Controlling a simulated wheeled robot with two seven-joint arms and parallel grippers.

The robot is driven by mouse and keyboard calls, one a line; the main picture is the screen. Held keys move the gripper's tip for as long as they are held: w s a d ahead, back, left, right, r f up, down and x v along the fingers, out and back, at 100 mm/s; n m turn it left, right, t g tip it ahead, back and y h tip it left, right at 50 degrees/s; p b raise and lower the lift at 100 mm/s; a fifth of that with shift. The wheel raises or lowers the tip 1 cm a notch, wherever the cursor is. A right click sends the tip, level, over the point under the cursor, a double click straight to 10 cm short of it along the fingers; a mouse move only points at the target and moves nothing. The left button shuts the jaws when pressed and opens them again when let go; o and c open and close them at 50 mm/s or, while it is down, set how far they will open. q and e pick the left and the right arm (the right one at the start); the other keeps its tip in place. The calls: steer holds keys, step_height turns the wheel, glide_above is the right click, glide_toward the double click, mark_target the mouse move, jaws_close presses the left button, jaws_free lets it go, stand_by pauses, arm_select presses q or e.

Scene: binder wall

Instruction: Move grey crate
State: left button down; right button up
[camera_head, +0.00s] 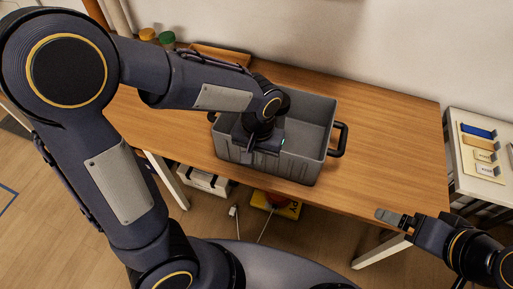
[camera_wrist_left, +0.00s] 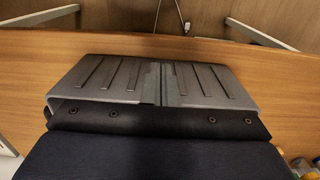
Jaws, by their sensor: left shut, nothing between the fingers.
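The grey crate (camera_head: 292,168) stands upright on the wooden table (camera_head: 395,120) in the head view, near its front edge. It has a black handle (camera_head: 341,140) at its right end and another at its left end, partly hidden. It looks empty where I see inside. My left gripper (camera_head: 258,143) is at the front left part of the crate, over its rim. I cannot tell whether it touches. In the left wrist view its fingers (camera_wrist_left: 160,84) are shut with nothing between them. My right gripper (camera_head: 397,218) is in front of the table, right of the crate and apart from it.
Jars with yellow and green lids (camera_head: 167,37) and a wooden tray (camera_head: 220,54) are at the back left. The table right of the crate is clear. A white cabinet (camera_head: 460,128) with folders stands at the far right. A yellow object (camera_head: 287,206) lies under the table.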

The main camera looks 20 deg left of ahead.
arm_select(q)
steer(key=w+f+p, duration=0.1)
steer(key=w+f, duration=0.3)
steer(key=f, duration=0.1)
steer(key=shift+f, duration=0.2)
arm_select(e)
steer(key=shift+r, duration=0.45)
arm_select(q)
steer(key=shift+w, duration=0.1)
